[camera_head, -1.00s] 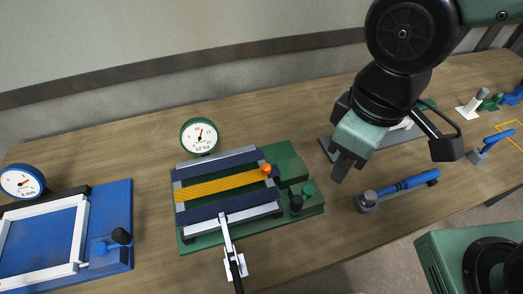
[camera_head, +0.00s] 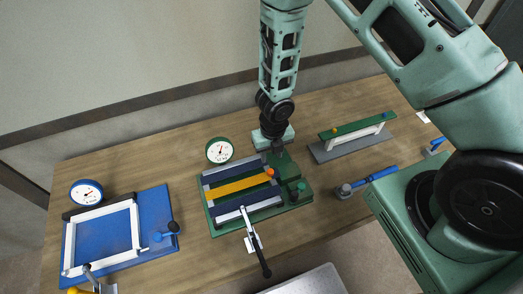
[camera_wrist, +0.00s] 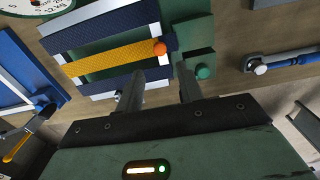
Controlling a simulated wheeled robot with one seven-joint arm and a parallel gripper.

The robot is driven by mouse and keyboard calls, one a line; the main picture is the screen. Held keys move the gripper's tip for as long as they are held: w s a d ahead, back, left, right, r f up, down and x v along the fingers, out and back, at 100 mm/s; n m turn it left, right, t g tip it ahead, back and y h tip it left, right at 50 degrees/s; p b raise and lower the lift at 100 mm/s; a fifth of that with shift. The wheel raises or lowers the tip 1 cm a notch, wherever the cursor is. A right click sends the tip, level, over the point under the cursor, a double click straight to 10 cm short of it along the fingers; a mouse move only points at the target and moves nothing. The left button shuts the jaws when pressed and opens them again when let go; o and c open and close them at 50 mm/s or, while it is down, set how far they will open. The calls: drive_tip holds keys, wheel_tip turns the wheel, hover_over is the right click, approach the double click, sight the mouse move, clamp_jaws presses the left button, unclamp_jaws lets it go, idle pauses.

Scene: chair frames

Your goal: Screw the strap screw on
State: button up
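The green fixture (camera_head: 231,228) holds a frame with dark blue straps and one yellow strap (camera_head: 238,187). An orange knob (camera_head: 270,172) sits at the strap's right end; it also shows in the wrist view (camera_wrist: 159,47). The green knob shows in the wrist view too (camera_wrist: 203,72). My gripper (camera_wrist: 158,90) is open with nothing between its fingers. In the head view it hangs over the fixture's back right corner, near the orange knob. Which knob is the strap screw is not certain.
A white dial (camera_head: 219,150) stands behind the fixture. A clamp with a black handle (camera_head: 259,255) sticks out in front. A blue fixture (camera_head: 157,208) is at the left. A blue-handled tool (camera_head: 382,172) and a grey plate with a green bar (camera_head: 356,128) lie at the right.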

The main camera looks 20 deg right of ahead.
sight(271, 171)
drive_tip(key=shift+f, duration=0.35)
wheel_tip(271, 171, down, 9)
drive_tip(key=b, duration=0.9)
drive_tip(key=shift+b, duration=0.35)
drive_tip(key=shift+r+p, duration=0.25)
drive_tip(key=shift+p, duration=0.05)
drive_tip(key=c, duration=0.3)
clamp_jaws()
drive_tip(key=shift+r, duration=0.1)
